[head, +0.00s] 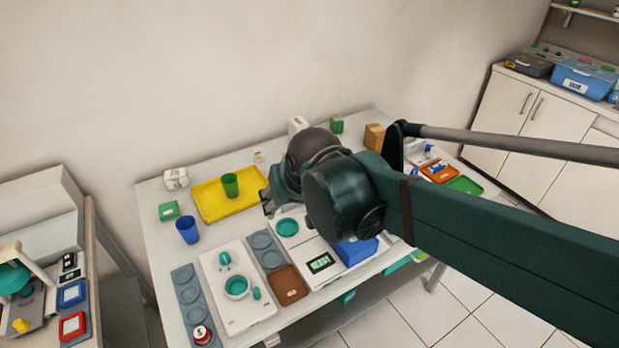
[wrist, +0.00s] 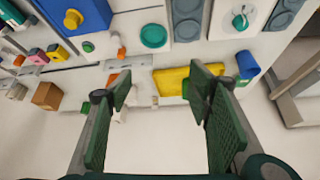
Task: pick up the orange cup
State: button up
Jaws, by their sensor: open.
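I cannot clearly make out an orange cup in either view; my arm hides part of the table in the head view. A small orange item (wrist: 121,52) shows in the wrist view, too small to identify. A green cup (head: 230,185) stands upright on the yellow tray (head: 207,207). A blue cup (head: 187,230) stands left of my gripper, and it also shows in the wrist view (wrist: 247,66). My gripper (wrist: 163,80) is open and empty above the table, its fingers framing the yellow tray in the wrist view. In the head view it is mostly hidden behind my wrist.
A white board with teal dishes (head: 237,286), a brown tray (head: 287,286), and a display box (head: 320,264) fill the table's front. A brown box (head: 374,137) and an orange tray (head: 440,172) lie to the right. A second bench stands at the left.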

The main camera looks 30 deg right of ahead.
jog(key=w+d+f+m+g+h+p, duration=0.1)
jog(key=w+d+f+m+p, duration=0.2)
jog(key=w+d+f, duration=0.2)
jog(key=w+d+f+m+g+h+p, duration=0.1)
jog(key=w+d+f+m+p, duration=0.3)
jog(key=w+d, duration=0.8)
jog(key=shift+w+f+g+h, duration=0.3)
jog(key=shift+w+f+g, duration=0.2)
jog(key=shift+w, duration=0.95)
jog(key=shift+b+x, duration=0.3)
jog(key=shift+x, duration=0.95)
jog(key=shift+b+x, duration=0.8)
jog(key=shift+x, duration=1.8)
jog(key=shift+s, duration=0.1)
